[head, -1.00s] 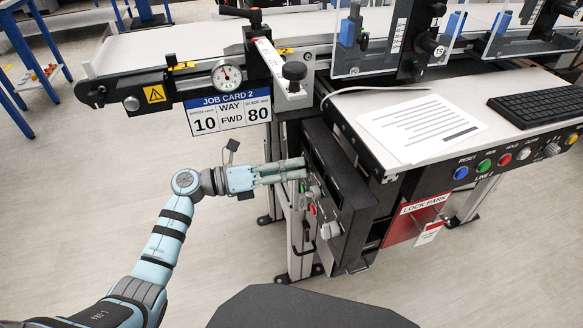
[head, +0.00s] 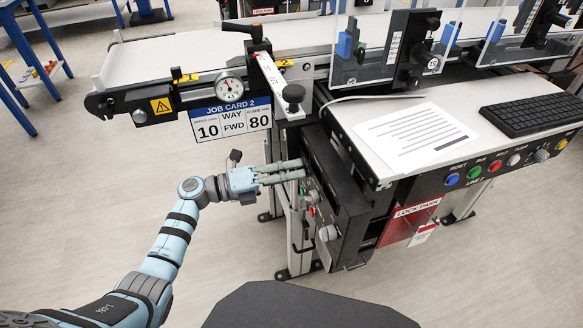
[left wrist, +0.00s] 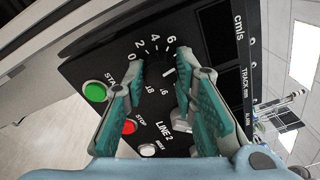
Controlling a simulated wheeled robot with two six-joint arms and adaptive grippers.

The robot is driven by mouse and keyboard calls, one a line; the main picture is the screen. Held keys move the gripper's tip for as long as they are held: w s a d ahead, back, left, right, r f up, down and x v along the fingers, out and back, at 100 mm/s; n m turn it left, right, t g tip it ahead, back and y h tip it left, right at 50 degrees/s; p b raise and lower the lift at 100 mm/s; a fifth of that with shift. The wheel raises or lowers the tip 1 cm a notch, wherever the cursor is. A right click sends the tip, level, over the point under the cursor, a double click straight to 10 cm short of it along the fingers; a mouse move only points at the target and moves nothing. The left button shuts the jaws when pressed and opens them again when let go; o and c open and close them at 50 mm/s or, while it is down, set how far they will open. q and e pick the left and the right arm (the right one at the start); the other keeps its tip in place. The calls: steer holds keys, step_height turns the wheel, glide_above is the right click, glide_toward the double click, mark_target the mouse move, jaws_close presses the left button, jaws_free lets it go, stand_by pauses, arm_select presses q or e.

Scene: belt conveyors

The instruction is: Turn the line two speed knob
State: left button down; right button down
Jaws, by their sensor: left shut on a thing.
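The line two speed knob (left wrist: 162,73) is black with a white mark, on a black panel with a ring of white numbers, in the left wrist view. Some of the numbers are hidden behind the fingers. My left gripper (left wrist: 160,80) is shut on the knob, its teal fingers on either side of it. In the head view my left gripper (head: 302,169) reaches the side control box (head: 343,185) under the conveyor, and its fingers hide the knob. Job card 2 (head: 231,119) reads 10, FWD and 80. My right gripper is not in view.
A green start button (left wrist: 95,92), a red stop button (left wrist: 129,127) and a white button (left wrist: 147,150) lie close to the fingers. A worktop with a paper (head: 415,135) and keyboard (head: 533,115) stands right of the box. Open floor lies at left.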

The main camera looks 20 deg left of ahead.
arm_select(q)
steer(key=shift+n, duration=0.4)
steer(key=c, duration=1.3)
jaws_free()
steer(key=v, duration=1.2)
